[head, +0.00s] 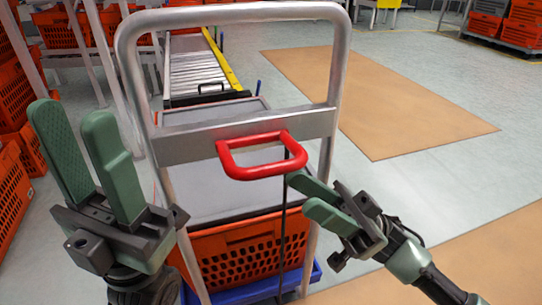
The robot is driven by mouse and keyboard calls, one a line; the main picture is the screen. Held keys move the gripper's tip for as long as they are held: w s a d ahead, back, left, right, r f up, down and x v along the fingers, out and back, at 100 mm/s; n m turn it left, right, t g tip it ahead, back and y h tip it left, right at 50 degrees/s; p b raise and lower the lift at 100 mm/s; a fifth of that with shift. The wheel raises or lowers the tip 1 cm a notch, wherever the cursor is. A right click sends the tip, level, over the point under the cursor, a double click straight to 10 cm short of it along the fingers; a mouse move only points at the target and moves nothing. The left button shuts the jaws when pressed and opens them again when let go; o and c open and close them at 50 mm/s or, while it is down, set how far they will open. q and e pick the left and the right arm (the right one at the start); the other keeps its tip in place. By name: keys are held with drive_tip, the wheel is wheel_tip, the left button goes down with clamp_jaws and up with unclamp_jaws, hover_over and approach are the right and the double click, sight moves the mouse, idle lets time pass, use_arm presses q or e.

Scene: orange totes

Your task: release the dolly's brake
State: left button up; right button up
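The dolly's tall grey metal handle frame (124,52) stands upright in front of me. A red loop-shaped brake handle (262,170) is fixed to its crossbar (235,130), with a dark rod or cable running down below it. The dolly's blue base (262,288) shows low down. My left gripper (72,130) is at the left of the frame, fingers up and apart, open and empty. My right gripper (306,195) is just right of and below the red handle, its fingers pointing left toward it with a small gap between them. I cannot tell whether it touches the handle.
An orange tote (235,258) with a grey top sits on the dolly. A roller conveyor (198,68) with a yellow rail lies behind it. Orange totes (12,190) are stacked at the left, more (522,25) at the far right. The floor to the right is open, with tan mats (370,100).

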sight(276, 174)
drive_tip(key=x, duration=0.2)
drive_tip(key=b+x, duration=0.1)
drive_tip(key=x, duration=0.4)
drive_tip(key=shift+w+a+r+b, duration=0.15)
drive_tip(key=shift+w+a+b, duration=0.15)
drive_tip(key=shift+b, duration=0.1)
clamp_jaws()
idle(1.2)
